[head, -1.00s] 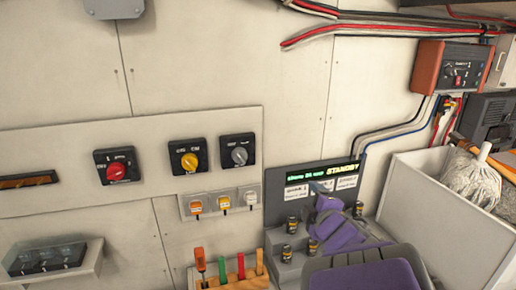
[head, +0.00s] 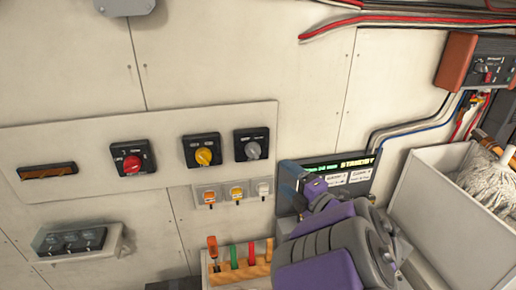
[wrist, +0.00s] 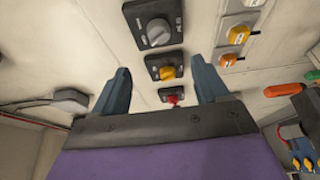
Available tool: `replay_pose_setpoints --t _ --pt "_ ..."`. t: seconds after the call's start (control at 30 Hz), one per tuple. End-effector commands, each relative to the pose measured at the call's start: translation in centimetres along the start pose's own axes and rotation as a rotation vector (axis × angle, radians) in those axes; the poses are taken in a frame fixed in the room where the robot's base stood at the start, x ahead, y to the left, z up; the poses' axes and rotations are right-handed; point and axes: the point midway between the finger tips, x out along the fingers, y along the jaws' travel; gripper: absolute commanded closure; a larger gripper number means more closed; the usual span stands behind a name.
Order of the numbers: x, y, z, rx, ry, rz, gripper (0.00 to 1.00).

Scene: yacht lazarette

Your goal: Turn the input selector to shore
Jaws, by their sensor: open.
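Three rotary switches sit in a row on the pale wall panel (head: 80,145). They have a red knob (head: 133,163), a yellow knob (head: 204,157) and a grey knob (head: 253,150), each on a dark plate. Their labels are too small to read, so I cannot tell which is the input selector. In the wrist view my gripper (wrist: 162,75) is open and empty. The yellow knob (wrist: 168,72) shows between its blue fingers, the grey knob (wrist: 158,32) beyond and the red knob (wrist: 172,100) nearer. No knob is visibly touched. In the head view my purple arm is at lower right.
Small orange and white switches (head: 236,191) sit below the knobs. A lit display reading standby (head: 355,162) is partly behind my arm. A wooden rack (head: 240,270) of coloured handles stands below. A white bin (head: 435,190) with a mop head (head: 490,178) is at right.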

Motion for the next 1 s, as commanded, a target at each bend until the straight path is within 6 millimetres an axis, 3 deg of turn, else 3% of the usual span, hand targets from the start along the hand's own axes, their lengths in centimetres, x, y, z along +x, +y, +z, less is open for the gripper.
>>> replay_pose_setpoints --t 0.7,1.0 --pt "11.9 0.0 -0.1 0.002 -0.001 0.000 0.26" --pt "14.1 0.1 0.0 0.000 -0.002 0.000 0.26"
